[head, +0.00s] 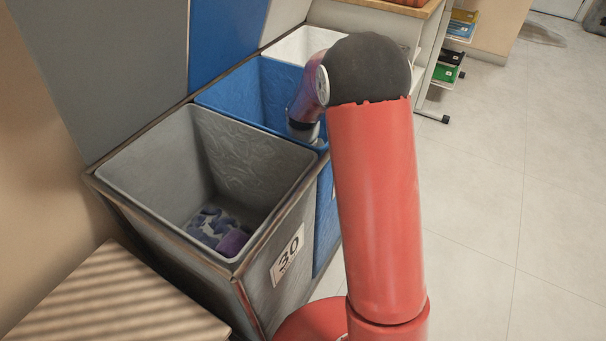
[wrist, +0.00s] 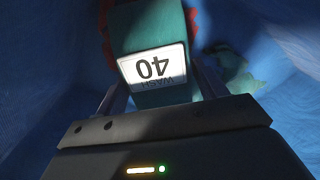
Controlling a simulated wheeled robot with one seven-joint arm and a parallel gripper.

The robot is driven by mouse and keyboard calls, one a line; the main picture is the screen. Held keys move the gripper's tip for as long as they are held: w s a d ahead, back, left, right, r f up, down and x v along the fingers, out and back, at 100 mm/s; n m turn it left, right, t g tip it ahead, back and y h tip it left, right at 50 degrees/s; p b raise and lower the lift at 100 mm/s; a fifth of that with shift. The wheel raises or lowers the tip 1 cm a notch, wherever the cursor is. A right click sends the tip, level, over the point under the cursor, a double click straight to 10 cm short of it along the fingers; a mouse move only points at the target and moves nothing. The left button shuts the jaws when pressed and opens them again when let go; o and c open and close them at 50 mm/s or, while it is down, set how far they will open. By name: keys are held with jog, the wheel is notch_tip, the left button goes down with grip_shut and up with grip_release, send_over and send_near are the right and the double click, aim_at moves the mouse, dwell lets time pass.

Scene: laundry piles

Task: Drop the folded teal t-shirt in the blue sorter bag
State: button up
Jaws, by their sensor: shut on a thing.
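The blue sorter bag (head: 240,95) stands open in the middle of the sorter, between the grey bag and the white one. My arm reaches down into it, and my gripper is hidden there in the head view. In the wrist view, my gripper (wrist: 152,35) is shut on the folded teal t-shirt (wrist: 145,22), which has a white tag reading "WASH 40". The blue bag's lining (wrist: 50,75) surrounds it in that view. The t-shirt's far end is cut off by the picture's edge.
A grey bag (head: 130,165) marked 30 stands nearest, with purple cloth (head: 218,230) at its bottom. A white bag (head: 300,45) is behind. Some teal cloth (wrist: 228,65) lies in the blue bag.

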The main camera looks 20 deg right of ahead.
jog(key=shift+r, duration=0.1)
jog(key=shift+f+b, duration=0.45)
jog(key=shift+f, duration=0.2)
jog(key=o, duration=1.1)
jog(key=shift+c, duration=0.2)
notch_tip(320, 180, up, 13)
jog(key=p, duration=0.1)
jog(key=shift+r+p, duration=0.15)
jog(key=shift+p, duration=0.2)
